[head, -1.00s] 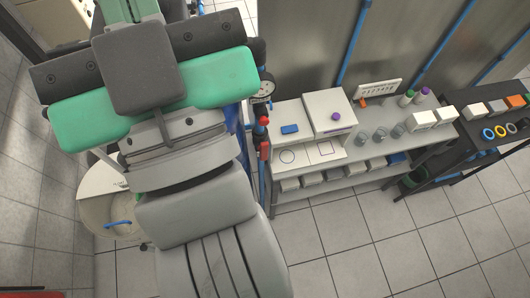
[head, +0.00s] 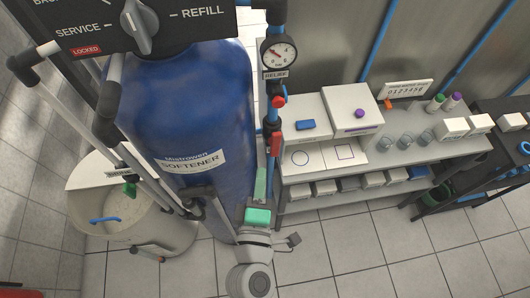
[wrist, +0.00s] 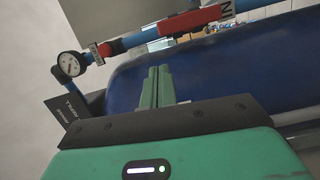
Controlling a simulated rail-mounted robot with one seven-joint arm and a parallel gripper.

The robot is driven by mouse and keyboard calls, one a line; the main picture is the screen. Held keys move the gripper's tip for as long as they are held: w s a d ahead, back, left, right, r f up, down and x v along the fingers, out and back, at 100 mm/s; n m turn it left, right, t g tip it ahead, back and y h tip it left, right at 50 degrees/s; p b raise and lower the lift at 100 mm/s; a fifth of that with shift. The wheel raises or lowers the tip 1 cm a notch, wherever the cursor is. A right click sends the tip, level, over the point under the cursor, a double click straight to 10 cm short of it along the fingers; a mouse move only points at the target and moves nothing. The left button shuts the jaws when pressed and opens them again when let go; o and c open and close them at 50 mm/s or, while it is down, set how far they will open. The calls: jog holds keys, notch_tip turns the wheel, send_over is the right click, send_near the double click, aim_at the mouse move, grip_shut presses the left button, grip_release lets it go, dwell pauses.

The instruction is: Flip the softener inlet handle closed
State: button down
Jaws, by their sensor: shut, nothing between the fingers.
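A red handle (head: 275,143) sits on the vertical blue pipe right of the blue softener tank (head: 190,110). It lies roughly along the pipe. In the wrist view a red handle (wrist: 192,21) lies along the pipe beside a partly visible label ending in "N" (wrist: 227,9). My gripper (head: 261,172) is low in front of the tank's right side, near the pipe and below the red handle. Its green fingers (wrist: 157,72) are together and empty, pointing toward the tank and pipe. They appear apart from the handle.
A pressure gauge (head: 278,52) and a red relief knob (head: 279,101) are higher on the pipe. The control head (head: 185,22) has a grey knob. A bench (head: 400,160) with boxes and beakers stands right. A round tub (head: 130,225) stands left.

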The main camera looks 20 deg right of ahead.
aim_at(275, 145)
jog(key=shift+s+f+n, duration=0.3)
jog(key=shift+f, duration=0.55)
jog(key=p+x, duration=0.2)
jog(key=x, duration=0.8)
jog(key=shift+r, duration=0.1)
